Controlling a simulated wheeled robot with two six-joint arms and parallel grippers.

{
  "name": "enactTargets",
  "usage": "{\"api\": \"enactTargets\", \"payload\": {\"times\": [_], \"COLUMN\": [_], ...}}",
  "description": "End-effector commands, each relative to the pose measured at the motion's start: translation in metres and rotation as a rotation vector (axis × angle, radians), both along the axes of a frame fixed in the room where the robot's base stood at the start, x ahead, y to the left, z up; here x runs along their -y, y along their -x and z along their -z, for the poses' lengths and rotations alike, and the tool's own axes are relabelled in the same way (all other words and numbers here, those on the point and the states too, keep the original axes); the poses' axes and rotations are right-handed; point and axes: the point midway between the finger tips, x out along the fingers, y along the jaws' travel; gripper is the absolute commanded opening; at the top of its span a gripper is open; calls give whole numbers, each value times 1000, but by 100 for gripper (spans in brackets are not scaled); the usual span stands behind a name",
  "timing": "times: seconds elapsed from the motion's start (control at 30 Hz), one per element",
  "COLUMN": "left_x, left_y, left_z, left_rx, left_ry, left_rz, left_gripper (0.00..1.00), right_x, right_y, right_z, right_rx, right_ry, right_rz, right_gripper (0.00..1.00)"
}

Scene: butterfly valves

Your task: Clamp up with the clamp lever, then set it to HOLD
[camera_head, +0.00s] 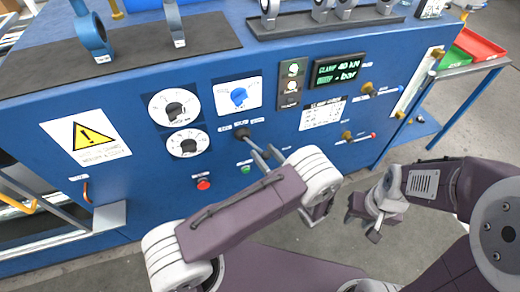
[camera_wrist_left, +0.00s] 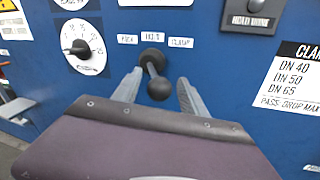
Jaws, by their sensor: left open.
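The clamp lever (camera_wrist_left: 159,88) is a black stick with a ball knob, standing out from a round black base on the blue panel. It also shows in the head view (camera_head: 242,133). Three small labels sit above it; the right one reads CLAMP and the middle one seems to read HOLD. The knob points towards the wrist camera and slightly down. My left gripper (camera_wrist_left: 159,92) is open, with one finger on each side of the knob and gaps visible. It also shows in the head view (camera_head: 264,155). My right gripper (camera_head: 366,216) hangs empty, away from the panel.
Brass-coloured valves (camera_head: 348,135) sit to the right. Red and green trays (camera_head: 478,45) stand at the far right.

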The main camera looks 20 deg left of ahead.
Motion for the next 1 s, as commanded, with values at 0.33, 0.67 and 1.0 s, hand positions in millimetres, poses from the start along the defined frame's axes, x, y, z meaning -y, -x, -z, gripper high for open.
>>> {"api": "enactTargets", "payload": {"times": [0.33, 0.67, 1.0], "left_x": [0, 0, -1], "left_y": [0, 0, 0], "left_z": [0, 0, 1], "left_rx": [0, -1, -2], "left_ry": [0, 1, 0], "left_rz": [0, -1, -2], "left_gripper": [0, 0, 0], "right_x": [0, 0, 0], "right_y": [0, 0, 0], "right_z": [0, 0, 0], "right_rx": [0, 0, 0], "right_ry": [0, 0, 0], "right_rz": [0, 0, 0], "right_gripper": [34, 34, 34]}}
